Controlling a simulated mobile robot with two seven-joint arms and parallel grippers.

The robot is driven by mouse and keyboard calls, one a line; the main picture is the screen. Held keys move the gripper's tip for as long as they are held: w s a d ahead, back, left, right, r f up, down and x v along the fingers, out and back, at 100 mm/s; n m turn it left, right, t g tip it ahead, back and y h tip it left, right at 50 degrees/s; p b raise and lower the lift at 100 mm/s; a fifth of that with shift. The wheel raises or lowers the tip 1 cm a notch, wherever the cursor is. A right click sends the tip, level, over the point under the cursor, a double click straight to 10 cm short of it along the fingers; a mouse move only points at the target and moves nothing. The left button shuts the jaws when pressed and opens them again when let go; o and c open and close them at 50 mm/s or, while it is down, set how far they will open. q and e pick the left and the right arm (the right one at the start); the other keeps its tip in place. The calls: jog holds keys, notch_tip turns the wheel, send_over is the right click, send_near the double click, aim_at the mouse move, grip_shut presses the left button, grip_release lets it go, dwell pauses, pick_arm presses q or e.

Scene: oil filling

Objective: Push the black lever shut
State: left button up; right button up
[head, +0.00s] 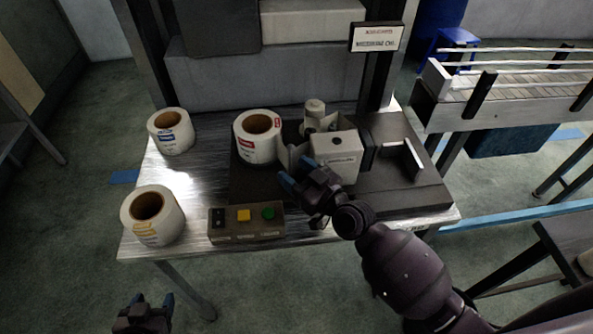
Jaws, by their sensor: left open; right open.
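A black upright piece (367,150), which may be the black lever, stands just right of a white box (337,158) on the dark fixture plate (425,192). I cannot tell whether it is open or shut. A pale upright plate (414,160) stands to its right. My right gripper (298,176) is open at the front left of the white box, with blue fingertips; its wrist hides part of the plate. I cannot tell whether it touches the box. My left gripper (153,302) is open and empty at the bottom left, in front of the table.
Label rolls stand on the metal table (200,172): one at back left (171,131), one at front left (153,215), one beside the box (258,137). A button box (246,221) sits at the front edge. A conveyor (520,95) is at right.

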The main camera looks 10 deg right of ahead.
grip_shut()
jog(key=shift+w+r+p, duration=0.1)
jog(key=shift+r+p, duration=0.1)
jog(key=shift+p, duration=0.15)
jog(key=w+g+p, duration=0.1)
jog(key=w+p, duration=0.1)
jog(key=shift+w+r+m+h+p, duration=0.15)
jog(key=shift+w+m+h+p, duration=0.15)
jog(key=shift+m+h, duration=0.1)
jog(key=shift+s, duration=0.1)
